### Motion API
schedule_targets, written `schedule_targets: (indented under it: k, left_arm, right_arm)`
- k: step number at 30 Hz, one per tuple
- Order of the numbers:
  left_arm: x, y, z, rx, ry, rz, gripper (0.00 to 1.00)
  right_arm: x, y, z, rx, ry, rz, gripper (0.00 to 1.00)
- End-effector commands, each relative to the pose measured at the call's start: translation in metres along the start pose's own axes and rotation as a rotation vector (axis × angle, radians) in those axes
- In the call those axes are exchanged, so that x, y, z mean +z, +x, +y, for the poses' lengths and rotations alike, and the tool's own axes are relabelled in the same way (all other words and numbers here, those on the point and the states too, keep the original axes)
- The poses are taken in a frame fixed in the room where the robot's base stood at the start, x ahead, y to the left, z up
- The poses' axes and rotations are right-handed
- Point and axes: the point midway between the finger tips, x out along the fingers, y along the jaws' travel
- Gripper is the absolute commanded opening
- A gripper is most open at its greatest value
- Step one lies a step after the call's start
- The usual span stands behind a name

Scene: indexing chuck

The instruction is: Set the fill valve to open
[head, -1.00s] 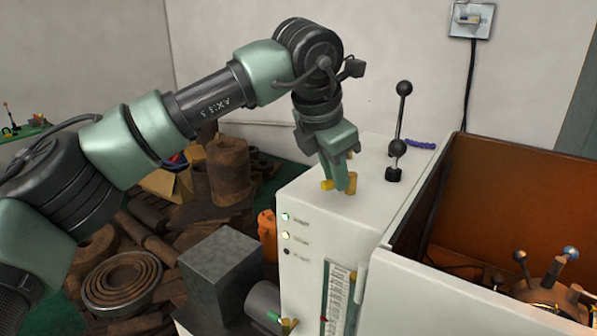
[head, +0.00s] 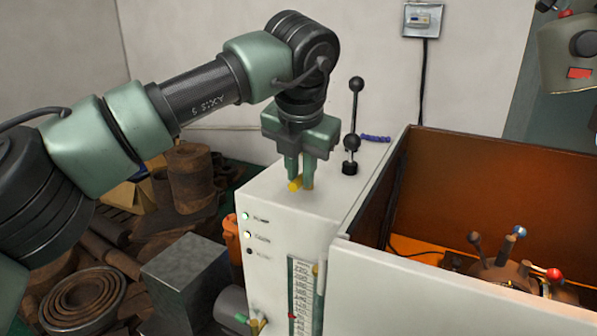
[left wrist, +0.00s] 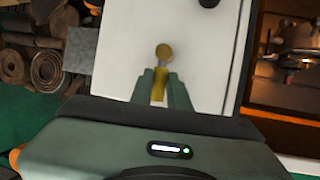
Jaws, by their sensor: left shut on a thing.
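A small valve with a yellow bar handle (head: 294,185) and a brass-coloured body stands on the top of the white cabinet (head: 262,200). I cannot read a label on it. My left gripper (head: 300,176) points straight down over it and is shut on the handle. In the left wrist view the handle (left wrist: 163,52) lies lengthwise, its round end beyond the fingertips and its near part between the fingers (left wrist: 161,84). The fingers hide part of the handle and valve body. My right gripper is not in view.
A black ball-knobbed lever (head: 353,125) stands behind the gripper on the cabinet. An open bin-like enclosure (head: 480,185) with knobbed handles inside is at right. A grey block (head: 187,275) and rusty parts lie at left. A green-handled brass fitting (head: 250,322) sits low in front.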

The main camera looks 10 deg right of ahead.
Motion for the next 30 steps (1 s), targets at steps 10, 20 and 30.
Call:
schedule_targets:
  k: [10, 20, 30]
  left_arm:
    - [0.002, -0.002, 0.001, 0.001, -0.005, -0.007, 0.36]
    - [0.001, -0.002, 0.001, 0.001, -0.002, -0.002, 0.39]
    - [0.001, -0.048, 0.000, 0.002, -0.004, -0.006, 0.39]
  right_arm:
    - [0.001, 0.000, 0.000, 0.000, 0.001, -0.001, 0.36]
    - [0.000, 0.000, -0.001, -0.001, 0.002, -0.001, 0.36]
    - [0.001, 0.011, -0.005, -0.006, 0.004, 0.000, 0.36]
